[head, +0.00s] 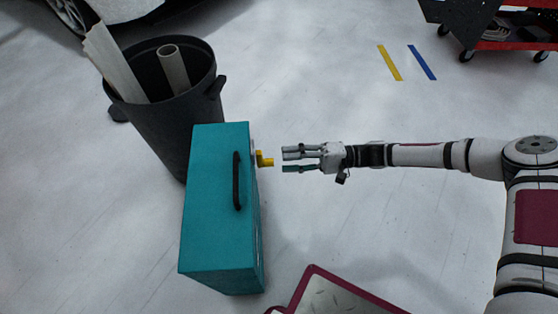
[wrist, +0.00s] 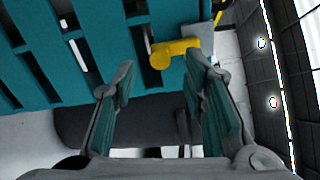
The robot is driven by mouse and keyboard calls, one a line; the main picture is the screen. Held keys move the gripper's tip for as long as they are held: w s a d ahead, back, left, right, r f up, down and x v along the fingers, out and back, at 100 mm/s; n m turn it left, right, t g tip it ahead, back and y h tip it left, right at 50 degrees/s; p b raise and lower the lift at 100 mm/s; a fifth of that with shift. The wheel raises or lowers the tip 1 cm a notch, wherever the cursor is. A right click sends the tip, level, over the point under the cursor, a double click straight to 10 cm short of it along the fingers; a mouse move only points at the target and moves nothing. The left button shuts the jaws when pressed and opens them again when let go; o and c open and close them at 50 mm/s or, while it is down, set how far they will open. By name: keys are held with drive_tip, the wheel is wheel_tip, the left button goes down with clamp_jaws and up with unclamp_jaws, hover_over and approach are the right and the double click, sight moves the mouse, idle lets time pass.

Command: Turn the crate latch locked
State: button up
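The teal crate (head: 215,205) stands upright on the floor, with a black handle (head: 237,180) on its top. The yellow latch (head: 265,159) sticks out of its right side near the far end. My gripper (head: 283,160) is just right of the latch, apart from it, with its fingers pointing at it. In the wrist view the latch (wrist: 172,52) is an L-shaped yellow lever on a grey plate (wrist: 198,38) against teal slats (wrist: 110,60). My gripper (wrist: 160,95) is open and empty, its two fingers spread below the latch in the picture.
A black bin (head: 165,120) holding pale rolls stands behind the crate's far left. A maroon-edged platform (head: 340,293) lies at the bottom. A red cart (head: 510,38) is at the top right. Floor around the gripper is clear.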

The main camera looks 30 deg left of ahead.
drive_tip(key=v, duration=0.7)
drive_tip(key=shift+w+d, duration=0.2)
drive_tip(key=shift+d, duration=0.05)
